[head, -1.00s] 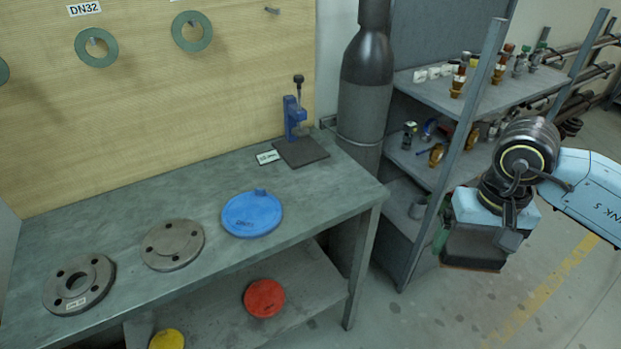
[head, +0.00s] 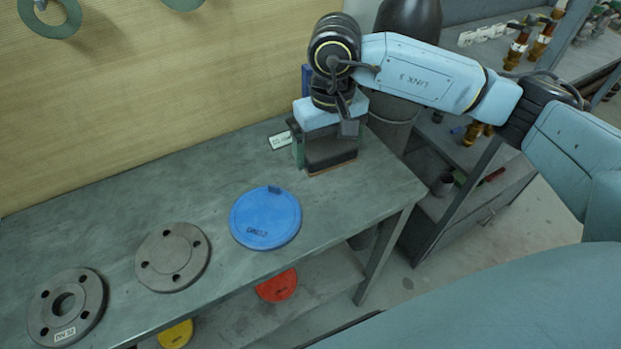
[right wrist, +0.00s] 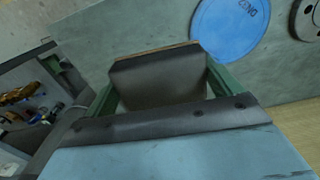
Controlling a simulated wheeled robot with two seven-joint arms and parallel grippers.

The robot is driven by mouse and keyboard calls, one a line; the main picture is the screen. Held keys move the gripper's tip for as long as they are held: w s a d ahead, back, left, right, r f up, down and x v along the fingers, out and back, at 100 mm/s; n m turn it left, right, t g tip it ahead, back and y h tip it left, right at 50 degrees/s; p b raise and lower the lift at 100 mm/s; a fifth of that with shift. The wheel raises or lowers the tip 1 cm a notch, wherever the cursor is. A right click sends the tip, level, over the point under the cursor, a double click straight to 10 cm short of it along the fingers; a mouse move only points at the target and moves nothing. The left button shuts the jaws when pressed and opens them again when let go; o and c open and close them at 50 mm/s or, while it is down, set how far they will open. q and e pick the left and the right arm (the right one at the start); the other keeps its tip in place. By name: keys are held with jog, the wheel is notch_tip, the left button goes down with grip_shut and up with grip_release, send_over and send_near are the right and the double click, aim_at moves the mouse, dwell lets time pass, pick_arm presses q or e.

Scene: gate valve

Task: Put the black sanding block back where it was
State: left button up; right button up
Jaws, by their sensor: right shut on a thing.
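My right gripper (head: 328,158) is shut on the black sanding block (head: 332,148), a dark block with a brown lower edge. It hangs over the back right part of the workbench (head: 225,190), beside a small white label (head: 280,140). I cannot tell whether the block touches the bench. In the right wrist view the block (right wrist: 160,78) sits between the green fingers, with the grey bench top beyond it. The dark square mat that was seen there earlier is hidden behind the gripper and block. My left gripper is not in view.
The blue tool stand (head: 306,78) is mostly hidden behind my right gripper. A blue disc (head: 265,217) and two grey flanges (head: 172,257) (head: 66,306) lie along the bench. A dark cylinder (head: 408,20) stands behind its right end. Bare bench top lies left of the label.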

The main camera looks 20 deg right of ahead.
aim_at(350, 144)
jog(key=d, duration=0.1)
jog(key=s+d, duration=0.1)
jog(key=d+f, duration=0.1)
jog(key=shift+s+d+n, duration=0.15)
jog(key=shift+n, duration=0.15)
jog(key=shift+s+d+f+p, duration=0.15)
jog(key=shift+d+f+p, duration=0.05)
jog(key=shift+f+p, duration=0.15)
notch_tip(350, 144, down, 10)
jog(key=shift+r, duration=0.25)
jog(key=shift+f, duration=0.2)
jog(key=o, duration=0.7)
jog(key=shift+o, duration=0.2)
notch_tip(350, 144, up, 12)
jog(key=shift+r, duration=0.2)
